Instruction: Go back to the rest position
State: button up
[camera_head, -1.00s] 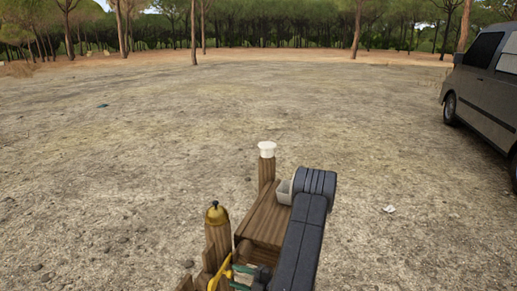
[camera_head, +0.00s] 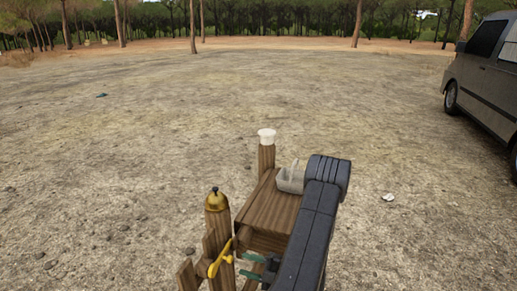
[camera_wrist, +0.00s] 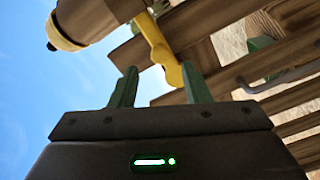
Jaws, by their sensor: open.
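My gripper (camera_head: 252,267) has green fingers and is open, low at the front right of the wooden stand. In the wrist view, its fingers (camera_wrist: 160,70) stand wide apart with nothing clamped between them. A yellow hook-like thing (camera_head: 219,259) is on the stand's slats, left of the fingers. It also shows just beyond the fingertips in the wrist view (camera_wrist: 161,48), close to the right finger; I cannot tell whether they touch. My dark arm covers part of the stand's right side.
A brass bell (camera_head: 216,201) tops the near wooden post. A white-capped post (camera_head: 266,136) stands behind. A pale grey container (camera_head: 290,180) sits on the wooden tabletop (camera_head: 268,212) beside my arm. A grey van (camera_head: 487,85) is parked at right. Open dirt ground surrounds the stand.

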aim_at(230, 258)
jog(key=p+x, duration=0.1)
jog(key=x, duration=0.5)
jog(key=shift+a+r, duration=0.1)
jog(key=shift+a, duration=0.2)
jog(key=shift+w+a, duration=0.15)
jog(key=shift+a, duration=0.1)
jog(key=shift+r+n, duration=0.25)
jog(key=shift+n, duration=0.4)
jog(key=shift+r+n, duration=0.3)
jog(key=shift+n, duration=0.35)
